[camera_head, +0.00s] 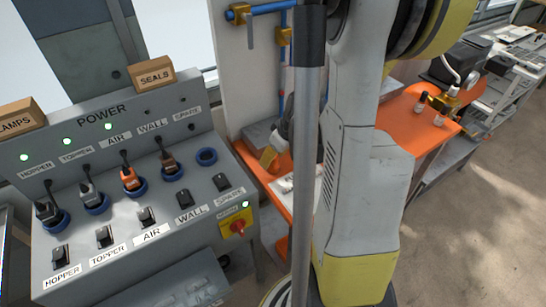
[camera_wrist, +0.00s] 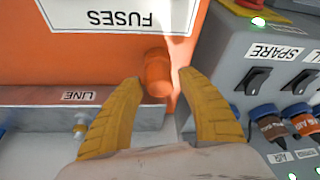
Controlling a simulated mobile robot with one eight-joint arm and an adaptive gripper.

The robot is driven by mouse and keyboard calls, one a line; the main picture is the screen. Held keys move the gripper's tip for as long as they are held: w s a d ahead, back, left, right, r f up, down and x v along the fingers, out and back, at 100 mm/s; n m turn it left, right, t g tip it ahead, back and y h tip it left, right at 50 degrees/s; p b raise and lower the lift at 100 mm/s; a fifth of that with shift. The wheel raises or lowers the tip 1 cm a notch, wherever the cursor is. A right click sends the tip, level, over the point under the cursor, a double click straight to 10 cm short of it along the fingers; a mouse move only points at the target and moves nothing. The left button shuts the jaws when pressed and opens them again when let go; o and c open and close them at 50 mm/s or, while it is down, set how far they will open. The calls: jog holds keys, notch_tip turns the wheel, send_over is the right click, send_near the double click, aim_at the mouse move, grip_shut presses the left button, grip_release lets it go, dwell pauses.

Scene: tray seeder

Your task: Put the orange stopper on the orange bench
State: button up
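In the wrist view, the orange stopper (camera_wrist: 158,74) shows as a short cylinder between and just beyond my fingertips. My gripper (camera_wrist: 160,82) has two yellow fingers spread apart, with a gap visible on each side of the stopper. The stopper overlaps the edge of an orange surface bearing a FUSES label (camera_wrist: 118,15); I cannot tell whether it touches it. In the head view, the orange bench (camera_head: 402,122) extends behind my arm. My gripper (camera_head: 270,158) shows small and partly hidden at the bench's left part. I cannot make out the stopper there.
A grey power panel (camera_head: 100,142) with plugs and switches stands at the left, and close beside my gripper in the wrist view (camera_wrist: 225,60). A LINE label (camera_wrist: 79,97) is on a grey part below the orange surface. Small bottles (camera_head: 440,117) stand on the bench's right part.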

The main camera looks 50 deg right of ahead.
jog(key=p+v, duration=0.5)
jog(key=v, duration=0.7)
jog(key=a+r+t, duration=0.1)
jog(key=a+r, duration=0.4)
jog(key=a, duration=0.8)
jog(key=a+r+t, duration=0.1)
jog(key=a+r, duration=0.5)
jog(key=a, duration=0.6)
jog(key=shift+s+a+t, duration=0.3)
jog(key=shift+s+a, duration=0.05)
jog(key=shift+s, duration=0.05)
